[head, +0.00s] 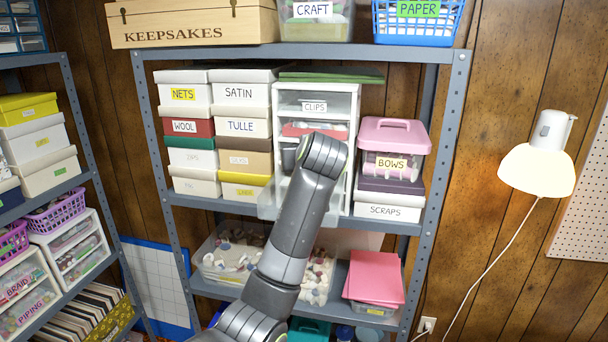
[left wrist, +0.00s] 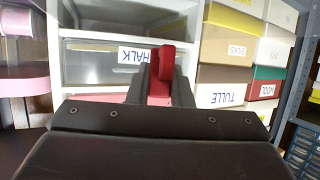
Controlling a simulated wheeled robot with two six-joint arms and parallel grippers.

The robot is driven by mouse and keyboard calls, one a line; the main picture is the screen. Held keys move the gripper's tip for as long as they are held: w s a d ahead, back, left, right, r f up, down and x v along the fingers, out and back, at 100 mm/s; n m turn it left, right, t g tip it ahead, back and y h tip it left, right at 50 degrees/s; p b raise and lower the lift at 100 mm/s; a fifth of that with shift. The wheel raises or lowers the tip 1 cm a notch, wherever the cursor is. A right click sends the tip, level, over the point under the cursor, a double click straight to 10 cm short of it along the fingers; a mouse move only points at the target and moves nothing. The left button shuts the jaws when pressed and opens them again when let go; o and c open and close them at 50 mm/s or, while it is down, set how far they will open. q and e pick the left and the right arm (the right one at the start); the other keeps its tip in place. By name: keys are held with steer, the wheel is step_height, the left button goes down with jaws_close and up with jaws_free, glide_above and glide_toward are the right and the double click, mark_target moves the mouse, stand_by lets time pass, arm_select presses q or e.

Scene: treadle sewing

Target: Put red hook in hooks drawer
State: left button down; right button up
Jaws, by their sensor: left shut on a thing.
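My left arm reaches up in front of the white drawer unit (head: 354,108) in the head view, and its wrist hides the gripper there. In the left wrist view, which is upside down, my left gripper (left wrist: 158,80) is shut on a red hook (left wrist: 165,62). The hook sticks out past the fingertips, in front of the drawer unit (left wrist: 57,30) and beside a label reading CHALK (left wrist: 135,55). A clear drawer (head: 268,207) low in the unit looks pulled out. I cannot read a label for hooks; my arm covers part of the unit.
A drawer labelled CLIPS (head: 314,107) is at the unit's top. Boxes such as TULLE (head: 243,127) stand close on the left. A pink BOWS case (head: 394,137) stands on the right. Shelf posts (head: 443,170) bound the space.

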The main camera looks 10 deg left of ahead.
arm_select(q)
step_height(320, 180, down, 2)
steer(key=shift+s+f+p, duration=0.15)
steer(key=shift+p, duration=0.15)
step_height(320, 180, down, 2)
steer(key=shift+d+f+p, duration=0.1)
steer(key=shift+f+p, duration=0.05)
steer(key=shift+p, duration=0.45)
steer(key=shift+w+f+p, duration=0.2)
steer(key=shift+f+p, duration=0.3)
steer(key=shift+f, duration=0.2)
steer(key=shift+f, duration=0.3)
steer(key=c, duration=1.3)
jaws_free()
steer(key=shift+s, duration=0.1)
